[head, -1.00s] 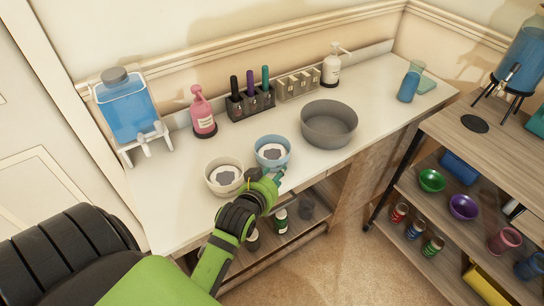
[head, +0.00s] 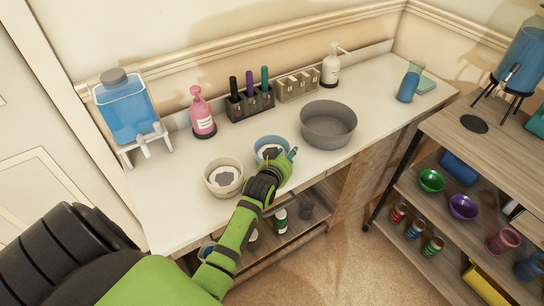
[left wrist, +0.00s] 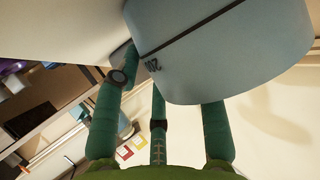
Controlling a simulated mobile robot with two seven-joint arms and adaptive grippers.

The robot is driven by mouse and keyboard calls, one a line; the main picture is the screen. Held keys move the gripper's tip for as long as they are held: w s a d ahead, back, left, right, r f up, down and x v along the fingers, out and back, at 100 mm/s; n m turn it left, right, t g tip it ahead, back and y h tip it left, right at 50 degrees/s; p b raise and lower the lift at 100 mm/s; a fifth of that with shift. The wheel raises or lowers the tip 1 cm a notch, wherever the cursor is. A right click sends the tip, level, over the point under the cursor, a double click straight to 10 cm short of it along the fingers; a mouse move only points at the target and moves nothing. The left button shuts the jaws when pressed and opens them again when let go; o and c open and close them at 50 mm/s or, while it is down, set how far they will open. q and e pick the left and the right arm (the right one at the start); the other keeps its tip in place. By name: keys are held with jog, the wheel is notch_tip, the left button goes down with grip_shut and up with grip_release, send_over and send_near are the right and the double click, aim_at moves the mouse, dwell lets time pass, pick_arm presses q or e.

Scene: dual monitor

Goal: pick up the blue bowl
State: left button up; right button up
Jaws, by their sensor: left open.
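The blue bowl (head: 262,143) stands on the white counter (head: 172,205), with a grey shape visible inside it. My left gripper (head: 284,160) is over its near right side and hides part of it. In the left wrist view the bowl's pale blue outer wall (left wrist: 225,50), with a dark line and a number on it, is close in front of the open teal fingers (left wrist: 158,115). One finger is at the left of the wall and others are below it. Whether they touch it I cannot tell. My right gripper is not in view.
A cream bowl (head: 223,177) stands close to the left of the blue bowl, and a large grey basin (head: 328,125) to its right. A pen rack (head: 250,103) and a pink pump bottle (head: 202,115) stand behind. The counter's front left is clear.

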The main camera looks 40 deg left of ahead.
pick_arm(q)
jog(key=shift+w+f, duration=0.1)
jog(key=shift+w, duration=0.1)
grip_shut()
jog(key=shift+a, duration=0.1)
